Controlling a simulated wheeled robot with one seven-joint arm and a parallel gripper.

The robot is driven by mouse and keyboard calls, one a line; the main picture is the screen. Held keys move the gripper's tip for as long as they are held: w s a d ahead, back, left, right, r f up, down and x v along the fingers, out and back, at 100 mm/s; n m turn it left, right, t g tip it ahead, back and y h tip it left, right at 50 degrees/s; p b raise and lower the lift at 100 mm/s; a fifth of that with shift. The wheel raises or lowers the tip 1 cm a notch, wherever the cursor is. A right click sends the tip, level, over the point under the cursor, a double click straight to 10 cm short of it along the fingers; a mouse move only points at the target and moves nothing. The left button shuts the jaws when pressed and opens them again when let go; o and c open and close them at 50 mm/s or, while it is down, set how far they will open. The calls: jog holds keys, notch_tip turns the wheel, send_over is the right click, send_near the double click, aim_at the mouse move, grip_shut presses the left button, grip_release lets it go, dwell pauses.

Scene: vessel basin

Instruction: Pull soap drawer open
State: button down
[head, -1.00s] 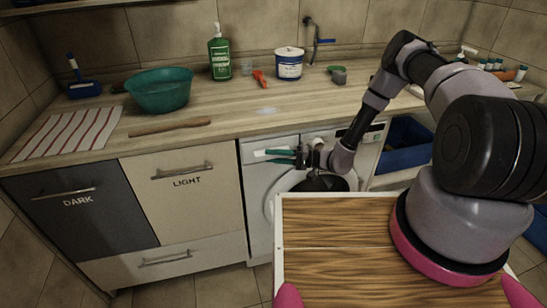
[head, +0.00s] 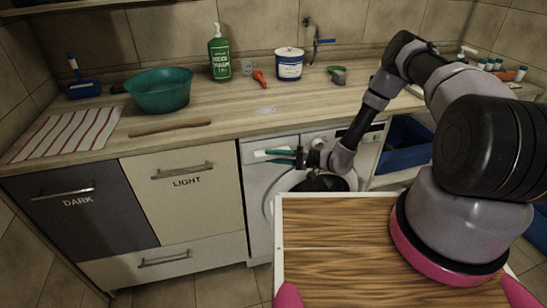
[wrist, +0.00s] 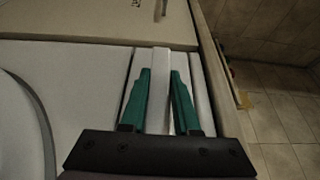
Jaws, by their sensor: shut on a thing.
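The white washing machine (head: 257,176) stands under the worktop. Its soap drawer (head: 259,157) is at the upper left of its front and looks closed or nearly so. My gripper (head: 273,157) has green fingers and reaches the drawer front from the right. In the wrist view, the fingers (wrist: 160,76) lie on both sides of a pale strip, the drawer's handle part (wrist: 158,112), and are shut on it. The exact contact at the fingertips is hard to make out in the dim light.
The round washer door (head: 283,187) is below my gripper. A cream cabinet marked LIGHT (head: 190,215) stands at its left. The worktop above holds a teal bowl (head: 160,92), a green bottle (head: 220,58) and a white-blue tub (head: 289,66). A blue bin (head: 400,150) is at the right.

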jog(key=shift+s+d+f, duration=0.2)
jog(key=shift+s+f, duration=0.05)
jog(key=shift+f, duration=0.1)
jog(key=s+d, duration=0.4)
jog(key=s, duration=1.1)
jog(key=shift+d, duration=0.1)
jog(key=c, duration=0.7)
grip_release()
jog(key=shift+w, duration=0.1)
jog(key=shift+r, duration=0.1)
jog(key=d, duration=0.7)
jog(key=s+d, duration=0.1)
jog(key=d, duration=0.2)
jog(key=shift+d, duration=0.3)
